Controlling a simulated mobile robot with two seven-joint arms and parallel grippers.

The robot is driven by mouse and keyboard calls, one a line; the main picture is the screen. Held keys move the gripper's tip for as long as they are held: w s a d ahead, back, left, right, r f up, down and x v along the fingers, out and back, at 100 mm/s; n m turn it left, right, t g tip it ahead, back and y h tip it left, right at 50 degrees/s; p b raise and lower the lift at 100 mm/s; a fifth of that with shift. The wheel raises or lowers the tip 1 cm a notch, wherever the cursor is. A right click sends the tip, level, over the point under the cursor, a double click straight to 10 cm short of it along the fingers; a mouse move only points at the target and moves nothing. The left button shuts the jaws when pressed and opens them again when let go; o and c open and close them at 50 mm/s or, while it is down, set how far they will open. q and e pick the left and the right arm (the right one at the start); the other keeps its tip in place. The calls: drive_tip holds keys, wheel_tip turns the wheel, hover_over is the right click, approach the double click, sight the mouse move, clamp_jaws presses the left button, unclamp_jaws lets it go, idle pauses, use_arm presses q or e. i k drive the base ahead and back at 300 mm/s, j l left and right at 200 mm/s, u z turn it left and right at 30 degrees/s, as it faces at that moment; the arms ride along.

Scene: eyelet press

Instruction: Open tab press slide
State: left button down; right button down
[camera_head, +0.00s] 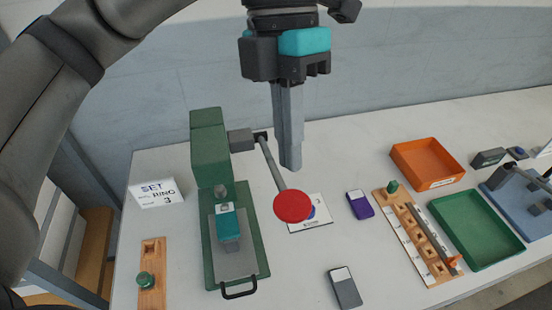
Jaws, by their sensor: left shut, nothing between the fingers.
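The green press (210,150) stands on the table left of centre, with a green base plate and a lever ending in a round red knob (292,206). A grey slide plate (233,258) with a black handle (239,290) at its front edge lies on the base. A teal-topped block (229,225) sits on the plate under the press head. My left gripper (291,168) points down above and behind the red knob, to the right of the press column. Its fingers are shut together and empty, apart from the handle. My right gripper is not in view.
A white SET RING 3 card (156,191) stands left of the press. A wooden holder (152,275) with a green knob is at front left. A purple-and-white box (360,204) and a grey one (344,288) lie right. Orange (427,150) and green (475,262) trays stand farther right.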

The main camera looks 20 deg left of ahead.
sight(233, 260)
drive_tip(key=k+l, duration=0.2)
drive_tip(key=k, duration=0.3)
drive_tip(key=k+l, duration=0.2)
drive_tip(key=k, duration=0.25)
drive_tip(key=k+l, duration=0.25)
drive_tip(key=k, duration=0.25)
